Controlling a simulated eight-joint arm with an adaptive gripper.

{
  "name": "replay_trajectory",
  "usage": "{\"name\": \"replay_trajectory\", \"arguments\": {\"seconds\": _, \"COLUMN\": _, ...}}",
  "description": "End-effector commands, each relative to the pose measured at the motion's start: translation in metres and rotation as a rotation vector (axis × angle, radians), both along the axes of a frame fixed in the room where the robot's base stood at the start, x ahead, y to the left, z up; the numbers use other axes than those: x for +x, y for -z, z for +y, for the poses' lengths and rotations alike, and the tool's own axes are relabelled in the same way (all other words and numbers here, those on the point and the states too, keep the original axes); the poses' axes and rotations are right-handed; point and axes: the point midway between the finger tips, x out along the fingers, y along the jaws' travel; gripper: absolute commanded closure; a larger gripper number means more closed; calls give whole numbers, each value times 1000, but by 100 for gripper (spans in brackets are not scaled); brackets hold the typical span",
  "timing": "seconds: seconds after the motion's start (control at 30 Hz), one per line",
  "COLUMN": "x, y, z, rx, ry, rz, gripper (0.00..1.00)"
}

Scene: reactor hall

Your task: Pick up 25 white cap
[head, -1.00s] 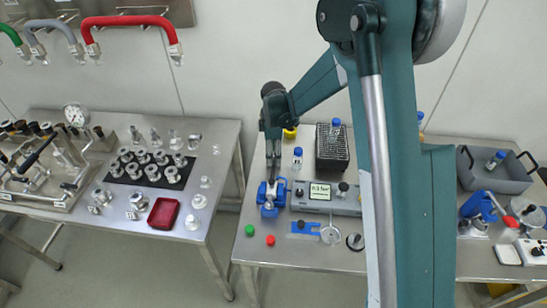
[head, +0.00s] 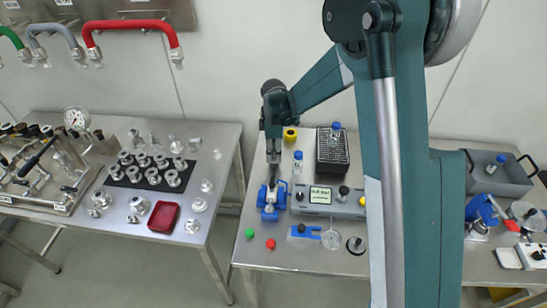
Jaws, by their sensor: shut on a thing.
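My gripper (head: 272,184) points down at the blue fixture (head: 270,209) on the right-hand table, just above or within its top. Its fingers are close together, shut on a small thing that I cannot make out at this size. I cannot read a 25 on anything, and no white cap shows clearly at the fixture. Whether the held thing touches the fixture is hidden by the fingers. Several small pale fittings, among them one near the left table's right edge (head: 199,205), stand on the left table.
A grey device with a display (head: 319,195) stands right of the fixture. A bottle with a blue cap (head: 298,162) and a black rack (head: 332,150) are behind. Green (head: 250,233) and red (head: 270,244) knobs lie in front. A grey bin (head: 513,179) is far right.

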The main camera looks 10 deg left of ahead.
Motion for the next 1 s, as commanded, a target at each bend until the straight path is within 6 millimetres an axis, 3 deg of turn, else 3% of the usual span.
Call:
{"name": "replay_trajectory", "arguments": {"seconds": 0.5, "x": 0, "y": -68, "z": 0, "rx": 0, "ry": 0, "rz": 0, "gripper": 96}}
{"name": "replay_trajectory", "arguments": {"seconds": 1.0, "x": 0, "y": -78, "z": 0, "rx": 0, "ry": 0, "rz": 0, "gripper": 96}}
